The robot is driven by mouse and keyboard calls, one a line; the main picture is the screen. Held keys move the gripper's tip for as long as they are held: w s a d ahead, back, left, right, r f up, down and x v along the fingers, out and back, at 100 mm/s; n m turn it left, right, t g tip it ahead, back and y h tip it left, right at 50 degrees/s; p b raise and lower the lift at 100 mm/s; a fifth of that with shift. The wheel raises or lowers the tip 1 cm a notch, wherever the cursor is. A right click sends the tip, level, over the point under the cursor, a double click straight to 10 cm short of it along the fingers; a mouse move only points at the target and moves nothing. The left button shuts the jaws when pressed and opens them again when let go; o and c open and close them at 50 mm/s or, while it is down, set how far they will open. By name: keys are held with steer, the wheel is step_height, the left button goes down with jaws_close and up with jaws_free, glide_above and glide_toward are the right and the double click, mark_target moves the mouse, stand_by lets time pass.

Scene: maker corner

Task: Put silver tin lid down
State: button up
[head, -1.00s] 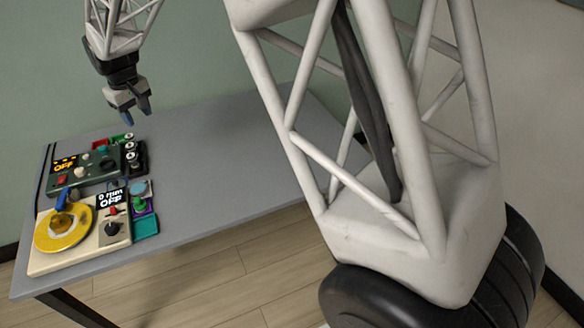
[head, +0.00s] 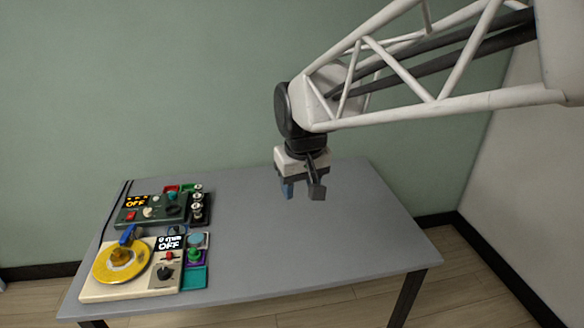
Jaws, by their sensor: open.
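My gripper (head: 302,190) is open above the back middle of the grey table, with nothing visible between its fingers. One fingertip looks blue and the other dark. A small round blue-grey disc (head: 198,239) lies on the left part of the table, beside the cream turntable-like device. It may be the silver tin lid, but it is too small to tell. My gripper is well to the right of this disc and higher. I see no other clear tin lid.
The cream device (head: 90,292) with a yellow disc (head: 108,272) stands at the table's front left. The grey table (head: 330,240) is bare in the middle and right.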

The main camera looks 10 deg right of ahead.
steer(key=s+d+f+m, duration=0.1)
steer(key=s+d, duration=0.2)
steer(key=s, duration=0.5)
steer(key=s+d+f+m, duration=0.1)
steer(key=s+d+f, duration=0.1)
steer(key=s, duration=0.7)
steer(key=shift+s+d+t, duration=0.2)
steer(key=shift+d+t, duration=0.1)
steer(key=shift+d, duration=0.35)
